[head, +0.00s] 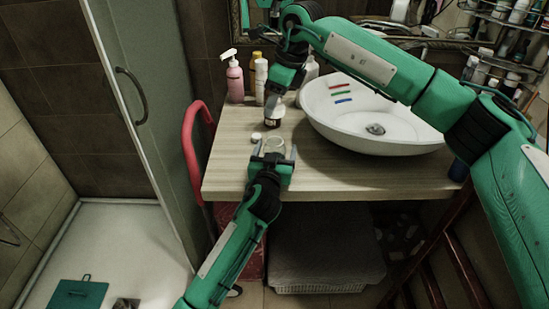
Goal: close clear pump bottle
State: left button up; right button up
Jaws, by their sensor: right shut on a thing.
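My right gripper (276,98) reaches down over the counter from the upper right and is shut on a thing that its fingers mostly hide. A small dark bottle with a pale label (273,118) shows just below it; I cannot tell whether this is what it holds. My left gripper (274,152) is at the counter's front edge, its fingers spread apart. A small clear round container (275,144) shows between or just beyond those fingers, seemingly untouched. A small white cap-like piece (256,137) lies to its left. A pale translucent bottle (309,70) stands behind my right arm, partly hidden.
A white basin (365,135) fills the counter's right part. A pink pump bottle (235,82) and a white bottle with a yellowish one stand at the back left. A red chair-like frame (190,130) is left of the wooden counter (230,165). The counter's left front is mostly clear.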

aim_at(274, 117)
pick_arm(q)
jog(key=c, duration=1.5)
pick_arm(e)
jog(key=shift+f, duration=2.45)
jog(key=shift+f, duration=0.15)
jog(key=shift+f, duration=0.75)
jog(key=shift+f, duration=0.55)
